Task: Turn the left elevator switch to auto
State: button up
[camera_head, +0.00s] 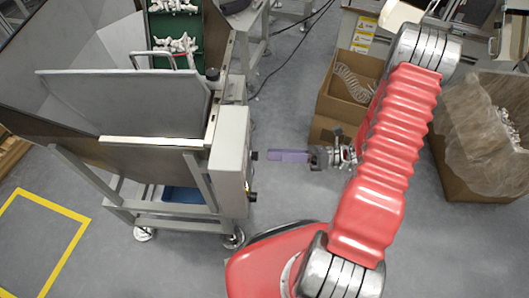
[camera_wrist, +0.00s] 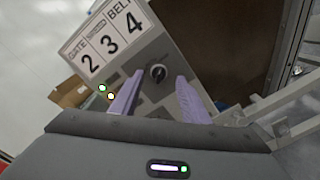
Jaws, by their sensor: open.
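A grey control box (camera_head: 230,150) is fixed to the right side of the elevator frame. The wrist view shows its panel (camera_wrist: 143,47) tilted, with a white label plate (camera_wrist: 103,43) reading GATE 2, 3 and BELT 4. A black rotary switch (camera_wrist: 158,72) sits on the panel below the plate. I cannot read which setting it points to. My gripper (camera_head: 270,155), with purple fingers, faces the panel close by. In the wrist view its open fingers (camera_wrist: 160,79) stand on either side of the switch, and I cannot tell whether they touch it.
Two small lit indicators (camera_wrist: 106,92) show on the panel. Cardboard boxes (camera_head: 349,85) stand behind my arm, and a lined carton (camera_head: 466,185) is at right. The elevator's green belt (camera_head: 174,28) carries white parts. Floor (camera_head: 275,120) is clear around the gripper.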

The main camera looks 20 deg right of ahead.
aim_at(254, 156)
jog(key=shift+x, duration=2.15)
jog(key=shift+c, duration=0.2)
jog(key=c, duration=1)
